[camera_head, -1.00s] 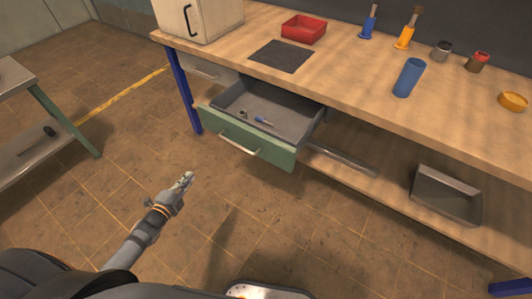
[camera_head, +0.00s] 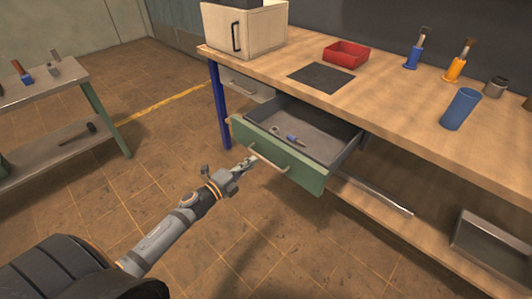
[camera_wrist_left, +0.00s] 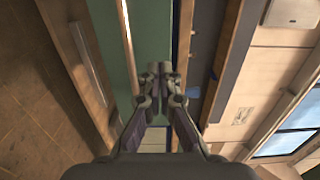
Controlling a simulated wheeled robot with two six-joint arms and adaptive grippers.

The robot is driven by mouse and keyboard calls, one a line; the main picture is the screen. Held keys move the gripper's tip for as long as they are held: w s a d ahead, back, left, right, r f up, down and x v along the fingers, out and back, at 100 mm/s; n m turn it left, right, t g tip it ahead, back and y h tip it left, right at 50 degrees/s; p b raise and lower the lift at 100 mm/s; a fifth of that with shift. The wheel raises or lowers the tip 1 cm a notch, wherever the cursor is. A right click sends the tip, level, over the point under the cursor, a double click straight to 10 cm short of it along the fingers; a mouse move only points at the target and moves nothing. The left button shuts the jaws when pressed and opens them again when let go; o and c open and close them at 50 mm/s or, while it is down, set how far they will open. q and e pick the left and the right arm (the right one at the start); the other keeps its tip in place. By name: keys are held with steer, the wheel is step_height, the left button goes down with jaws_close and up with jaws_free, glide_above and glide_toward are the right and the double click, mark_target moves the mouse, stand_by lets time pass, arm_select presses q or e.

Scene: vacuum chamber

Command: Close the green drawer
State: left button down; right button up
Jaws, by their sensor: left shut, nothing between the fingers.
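The green drawer (camera_head: 299,172) is pulled out from under the wooden workbench, with its grey tray (camera_head: 328,146) showing. Its pale bar handle (camera_head: 268,161) is on the front panel. My left gripper (camera_head: 248,163) is shut and empty, in front of the drawer near the left end of the handle. In the head view I cannot tell whether it touches the panel. In the left wrist view my shut fingers (camera_wrist_left: 161,70) appear over the green panel (camera_wrist_left: 149,32) and its edge. My right gripper is not in view.
A blue tool (camera_head: 296,140) and a small metal part lie in the drawer. A grey bin (camera_head: 492,243) is on the lower shelf. The floor left of the drawer is clear.

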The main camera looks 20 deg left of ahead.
mark_target(272, 146)
arm_select(q)
steer(key=p+x, duration=0.1)
steer(key=x, duration=0.6)
steer(key=shift+s+p, duration=0.1)
steer(key=shift+p, duration=0.2)
steer(key=shift+w+d, duration=0.2)
steer(key=shift+w, duration=0.15)
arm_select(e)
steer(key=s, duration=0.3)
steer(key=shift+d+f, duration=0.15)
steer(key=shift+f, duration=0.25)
arm_select(q)
steer(key=shift+w, duration=0.1)
